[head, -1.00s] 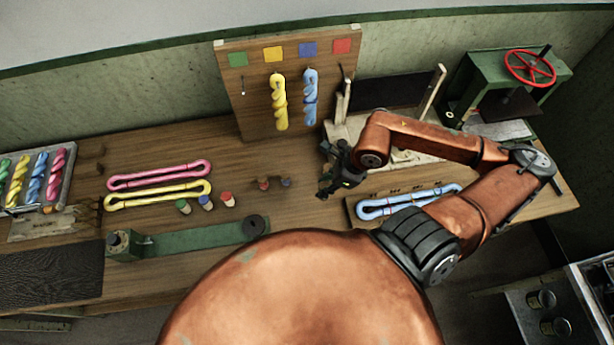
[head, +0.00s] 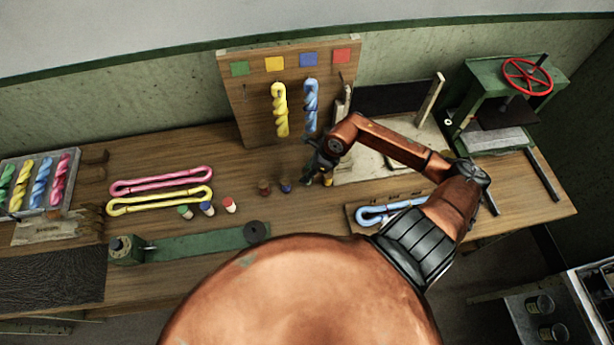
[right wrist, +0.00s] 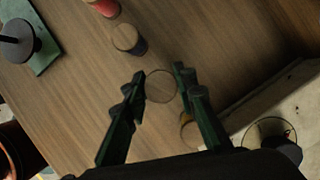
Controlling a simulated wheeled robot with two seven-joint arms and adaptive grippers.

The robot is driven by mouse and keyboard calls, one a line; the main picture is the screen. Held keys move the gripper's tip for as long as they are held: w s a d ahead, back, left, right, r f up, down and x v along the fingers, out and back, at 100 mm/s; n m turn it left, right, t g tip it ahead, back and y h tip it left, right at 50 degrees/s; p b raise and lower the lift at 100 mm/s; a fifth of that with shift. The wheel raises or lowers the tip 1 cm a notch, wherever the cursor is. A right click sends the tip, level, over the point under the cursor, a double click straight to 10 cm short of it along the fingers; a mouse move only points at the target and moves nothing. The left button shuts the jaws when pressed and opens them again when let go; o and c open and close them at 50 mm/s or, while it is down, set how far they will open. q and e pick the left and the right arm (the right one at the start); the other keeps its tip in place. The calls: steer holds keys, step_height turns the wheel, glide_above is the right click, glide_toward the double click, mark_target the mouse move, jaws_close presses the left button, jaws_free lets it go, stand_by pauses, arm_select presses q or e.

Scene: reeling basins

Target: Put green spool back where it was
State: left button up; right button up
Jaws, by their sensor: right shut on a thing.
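My right gripper (head: 312,172) is low over the middle of the table, right of a dark red spool (head: 264,187) and a dark blue spool (head: 286,186). In the right wrist view its green fingers (right wrist: 160,74) stand apart around a round, wood-coloured spool end (right wrist: 160,87). The side colour of that spool is hidden, so I cannot tell whether it is the green one. A yellow spool (head: 327,180) is close by the gripper, and partly hidden behind a finger in the wrist view (right wrist: 187,128). A small green-sided piece (head: 185,212) stands farther left. My left gripper is not in view.
Small blue (head: 207,208) and red (head: 230,205) pieces stand left of centre, before pink (head: 160,180) and yellow (head: 160,201) skeins. An upright board (head: 243,105) with twisted skeins rises behind the gripper. A green press (head: 485,88) stands at right.

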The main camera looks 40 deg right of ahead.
step_height(320, 180, down, 2)
steer(key=shift+s+f+p, duration=0.1)
steer(key=shift+f+p, duration=0.05)
steer(key=shift+p, duration=0.15)
steer(key=shift+f, duration=0.3)
steer(key=o, duration=1.2)
steer(key=shift+c, duration=0.2)
steer(key=shift+r, duration=0.15)
steer(key=shift+r, duration=0.2)
steer(key=b+v, duration=0.1)
steer(key=v, duration=1)
steer(key=shift+s+r+b, duration=0.15)
steer(key=shift+r+b, duration=0.15)
steer(key=shift+r, duration=0.05)
